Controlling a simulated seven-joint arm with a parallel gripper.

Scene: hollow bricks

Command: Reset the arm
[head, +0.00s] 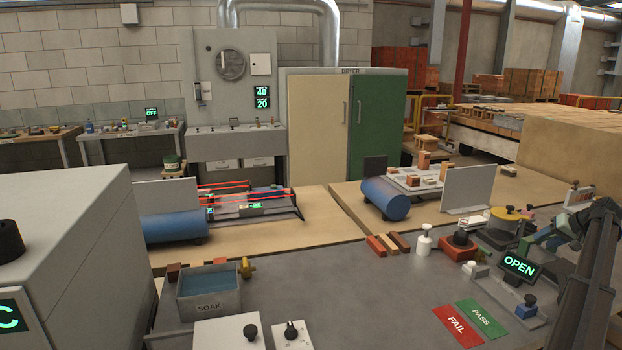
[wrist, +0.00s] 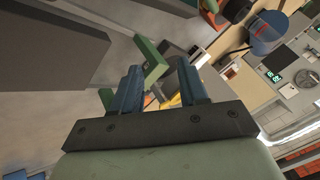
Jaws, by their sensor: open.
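My gripper (wrist: 160,78) shows in the wrist view with its two blue fingers apart. I see nothing clamped between them. A green angled bracket (wrist: 151,62) and a bit of yellow show beyond the fingers; I cannot tell how far off they are. In the head view my dark arm stands at the right edge, over the right end of the grey bench (head: 385,290).
An OPEN display (head: 518,267), red FAIL card (head: 457,326) and green PASS card (head: 481,318) are near my arm. Three small bricks (head: 388,244) lie at the bench's back edge. A SOAK tank (head: 209,292) stands left. The bench middle is clear.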

